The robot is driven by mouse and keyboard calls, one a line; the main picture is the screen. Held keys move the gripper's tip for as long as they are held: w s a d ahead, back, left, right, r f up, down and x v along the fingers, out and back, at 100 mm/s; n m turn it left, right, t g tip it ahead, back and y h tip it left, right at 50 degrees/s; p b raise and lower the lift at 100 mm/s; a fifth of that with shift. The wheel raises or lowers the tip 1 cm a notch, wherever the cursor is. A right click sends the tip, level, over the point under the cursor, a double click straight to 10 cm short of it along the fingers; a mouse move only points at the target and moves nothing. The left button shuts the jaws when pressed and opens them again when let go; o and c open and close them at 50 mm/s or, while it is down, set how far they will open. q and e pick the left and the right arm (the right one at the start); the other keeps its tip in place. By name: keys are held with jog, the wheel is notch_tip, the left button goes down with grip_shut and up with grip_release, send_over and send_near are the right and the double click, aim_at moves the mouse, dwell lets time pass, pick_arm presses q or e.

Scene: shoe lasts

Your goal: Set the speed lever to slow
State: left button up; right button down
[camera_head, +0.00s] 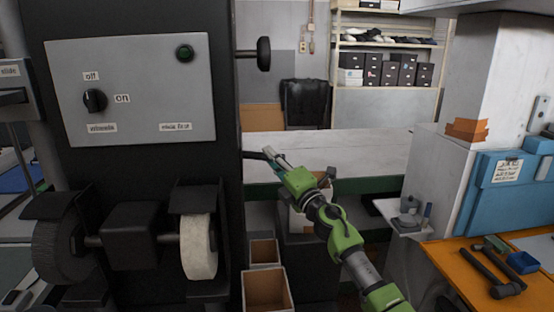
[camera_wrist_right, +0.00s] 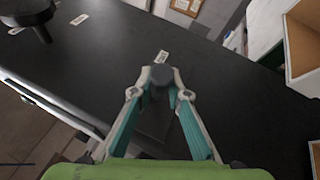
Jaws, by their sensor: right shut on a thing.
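My right gripper (camera_head: 270,156) is at the right side of the dark machine (camera_head: 228,100) in the head view. In the right wrist view its fingertips (camera_wrist_right: 160,88) are shut on the dark rounded end of a lever (camera_wrist_right: 161,73), which stands out from the machine's black side. The lever also shows in the head view as a short dark stub (camera_head: 254,155) between the machine and the fingers. A small white label (camera_wrist_right: 162,57) is just beyond the lever; its text is too small to read. My left gripper is not in view.
A black knob on a shaft (camera_head: 263,54) sticks out higher on the machine's side. The front panel (camera_head: 140,60) has a rotary switch (camera_head: 95,101) and a green button (camera_head: 184,53). Open boxes (camera_head: 266,290) stand below my right arm. An orange bench (camera_head: 470,262) is at right.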

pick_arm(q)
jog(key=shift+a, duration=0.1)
pick_arm(e)
jog(key=c, duration=1.9)
grip_release()
jog(key=shift+a, duration=0.1)
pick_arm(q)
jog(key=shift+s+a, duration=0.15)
pick_arm(e)
jog(key=shift+s, duration=0.1)
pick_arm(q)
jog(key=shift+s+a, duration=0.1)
pick_arm(e)
jog(key=shift+s+d, duration=0.1)
jog(key=shift+d, duration=0.15)
jog(key=v, duration=1.1)
jog(key=shift+s, duration=0.3)
jog(key=shift+f, duration=0.1)
